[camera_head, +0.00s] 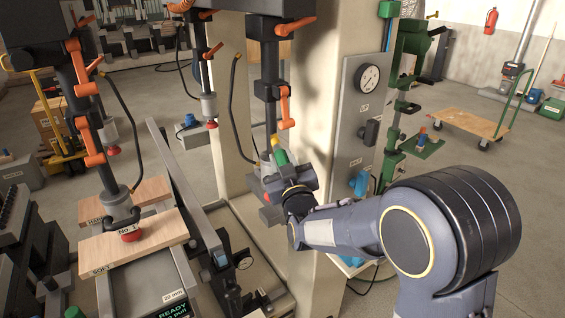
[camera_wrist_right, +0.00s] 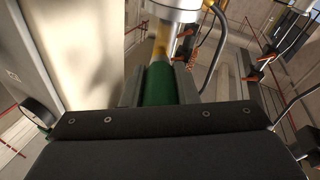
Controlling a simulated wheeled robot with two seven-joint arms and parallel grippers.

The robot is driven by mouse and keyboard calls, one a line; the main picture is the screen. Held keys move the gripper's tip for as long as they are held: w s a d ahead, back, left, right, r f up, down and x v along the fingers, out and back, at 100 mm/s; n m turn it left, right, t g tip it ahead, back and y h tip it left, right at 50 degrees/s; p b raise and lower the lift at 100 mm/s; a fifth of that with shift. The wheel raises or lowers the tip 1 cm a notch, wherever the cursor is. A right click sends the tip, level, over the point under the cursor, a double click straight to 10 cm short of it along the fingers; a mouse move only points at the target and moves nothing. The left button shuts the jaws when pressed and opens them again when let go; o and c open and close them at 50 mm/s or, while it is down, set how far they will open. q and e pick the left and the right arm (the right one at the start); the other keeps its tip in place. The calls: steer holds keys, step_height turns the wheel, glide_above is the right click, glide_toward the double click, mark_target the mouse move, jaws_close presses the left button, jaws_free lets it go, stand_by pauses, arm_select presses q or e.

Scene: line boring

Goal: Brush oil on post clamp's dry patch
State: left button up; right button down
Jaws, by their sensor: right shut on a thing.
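My right gripper (camera_head: 282,170) is shut on a brush with a green handle (camera_head: 280,153), in front of the pale column. In the right wrist view the green handle (camera_wrist_right: 160,84) stands between the two fingers, and its yellowish end (camera_wrist_right: 161,42) points up beside a silver cylinder (camera_wrist_right: 178,12). I cannot tell whether they touch. The nearest drill post carries a dark clamp with an orange lever (camera_head: 284,106), just above the brush end. I cannot make out a dry patch on it. My left gripper is not in view.
A grey panel with a gauge (camera_head: 369,78) stands right of the brush. Black hoses hang around the posts. Boards (camera_head: 150,243) lie under another drill head at left. A wooden cart (camera_head: 466,122) stands on open floor at right.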

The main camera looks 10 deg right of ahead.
steer(key=shift+r, duration=0.25)
steer(key=shift+f, duration=0.15)
stand_by(0.4)
step_height(320, 180, down, 3)
steer(key=b, duration=0.3)
steer(key=shift+b, duration=0.35)
steer(key=shift+r, duration=0.2)
stand_by(0.5)
steer(key=shift+r+p, duration=1.05)
steer(key=shift+r, duration=0.4)
steer(key=shift+f, duration=0.15)
step_height(320, 180, down, 3)
steer(key=b, duration=0.3)
